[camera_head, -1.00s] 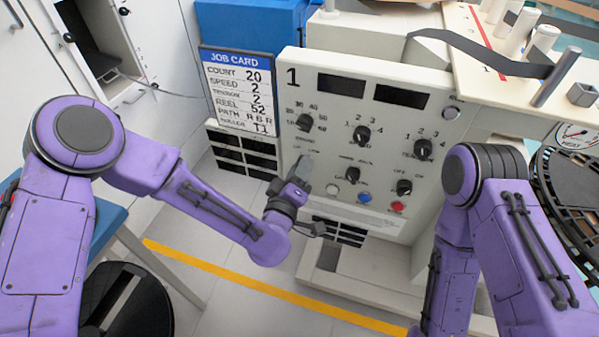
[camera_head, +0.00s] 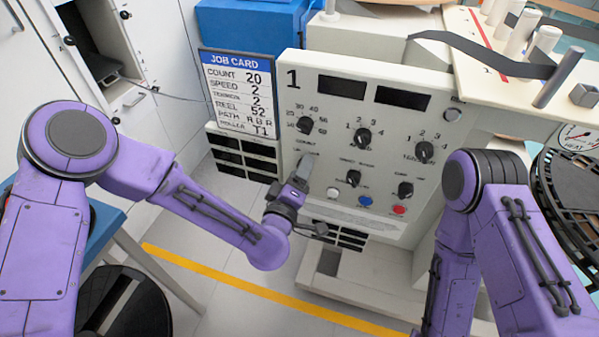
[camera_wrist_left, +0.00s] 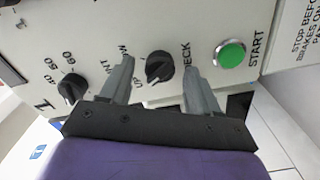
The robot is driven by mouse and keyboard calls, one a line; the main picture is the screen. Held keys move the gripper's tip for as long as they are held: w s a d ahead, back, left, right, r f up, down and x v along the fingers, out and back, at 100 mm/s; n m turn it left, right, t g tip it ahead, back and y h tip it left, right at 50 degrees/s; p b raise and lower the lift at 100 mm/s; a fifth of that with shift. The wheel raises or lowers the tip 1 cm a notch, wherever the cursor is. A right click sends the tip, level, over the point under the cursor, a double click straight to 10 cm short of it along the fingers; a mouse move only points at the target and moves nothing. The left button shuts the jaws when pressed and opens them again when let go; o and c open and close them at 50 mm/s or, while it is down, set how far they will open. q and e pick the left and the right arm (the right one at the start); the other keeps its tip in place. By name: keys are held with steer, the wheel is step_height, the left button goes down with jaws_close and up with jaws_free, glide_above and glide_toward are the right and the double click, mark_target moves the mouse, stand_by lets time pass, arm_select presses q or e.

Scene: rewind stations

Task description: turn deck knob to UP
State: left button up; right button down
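The deck knob (camera_wrist_left: 160,67) is black and sits on the white panel of station 1. In the left wrist view it lies between the two grey fingers of my open left gripper (camera_wrist_left: 158,64), with a gap on either side. The lettering beside it is partly covered, and I cannot read its setting. In the head view my left gripper (camera_head: 304,165) is at the lower left of the panel (camera_head: 440,160) and hides this knob. My right arm shows at the right, but its gripper is out of view.
A green START button (camera_wrist_left: 230,54) is right of the knob in the wrist view, and a numbered knob (camera_wrist_left: 72,88) is left. Several other knobs and a red button (camera_head: 399,209) are on the panel. The job card (camera_head: 240,95) stands left of it.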

arm_select(q)
steer(key=b+v, duration=0.2)
steer(key=v, duration=0.8)
steer(key=shift+s, duration=0.3)
